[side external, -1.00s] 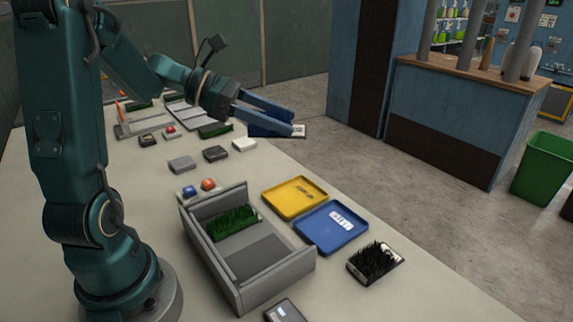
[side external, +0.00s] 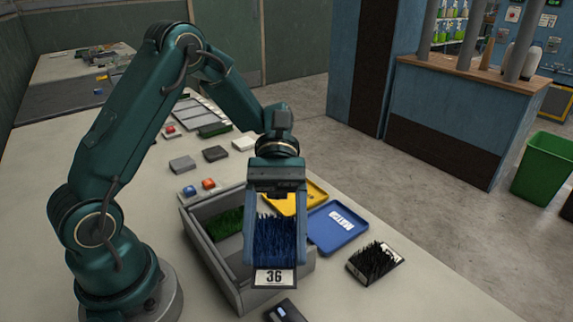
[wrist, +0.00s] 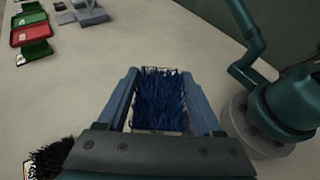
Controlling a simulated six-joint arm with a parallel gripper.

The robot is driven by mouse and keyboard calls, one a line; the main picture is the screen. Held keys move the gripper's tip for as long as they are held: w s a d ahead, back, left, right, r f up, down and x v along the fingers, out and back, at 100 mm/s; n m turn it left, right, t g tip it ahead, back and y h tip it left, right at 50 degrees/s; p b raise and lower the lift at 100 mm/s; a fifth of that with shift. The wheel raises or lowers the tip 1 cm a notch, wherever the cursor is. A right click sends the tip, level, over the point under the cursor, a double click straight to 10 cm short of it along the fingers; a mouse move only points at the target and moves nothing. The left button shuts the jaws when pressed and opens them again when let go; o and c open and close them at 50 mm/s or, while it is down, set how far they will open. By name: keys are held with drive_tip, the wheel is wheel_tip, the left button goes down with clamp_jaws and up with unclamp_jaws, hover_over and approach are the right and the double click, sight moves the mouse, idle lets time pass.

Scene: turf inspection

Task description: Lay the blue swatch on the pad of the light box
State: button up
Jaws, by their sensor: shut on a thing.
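My gripper (side external: 276,256) is shut on the blue swatch (side external: 276,238), with a finger along each side. The swatch has blue bristly turf and a white label reading 36 at its lower edge. In the wrist view the blue swatch (wrist: 158,102) sits between my fingers. In the side view the swatch appears in front of the grey open-topped box (side external: 212,262), likely the light box, and seems held above it. The swatch and gripper hide much of the box's inside, including its pad. A green turf swatch (side external: 225,222) lies in the box's far part.
A yellow tray (side external: 317,190) and a blue tray (side external: 325,236) lie right of the box. A black turf swatch (side external: 374,260) lies near the right table edge. A small device (side external: 287,311) lies in front. Blue and orange buttons (side external: 208,184) stand behind the box.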

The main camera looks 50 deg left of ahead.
drive_tip(key=shift+m+g+y, duration=0.6)
drive_tip(key=shift+m+g, duration=0.2)
drive_tip(key=x, duration=0.5)
drive_tip(key=w+f+x, duration=0.1)
drive_tip(key=x, duration=0.9)
drive_tip(key=shift+w+d+f, duration=0.2)
drive_tip(key=shift+d+f, duration=0.3)
drive_tip(key=shift+s+d+f, duration=0.25)
drive_tip(key=shift+d+f, duration=0.1)
drive_tip(key=shift+d, duration=0.05)
drive_tip(key=shift+f, duration=1.95)
drive_tip(key=shift+f, duration=0.1)
drive_tip(key=o, duration=1.3)
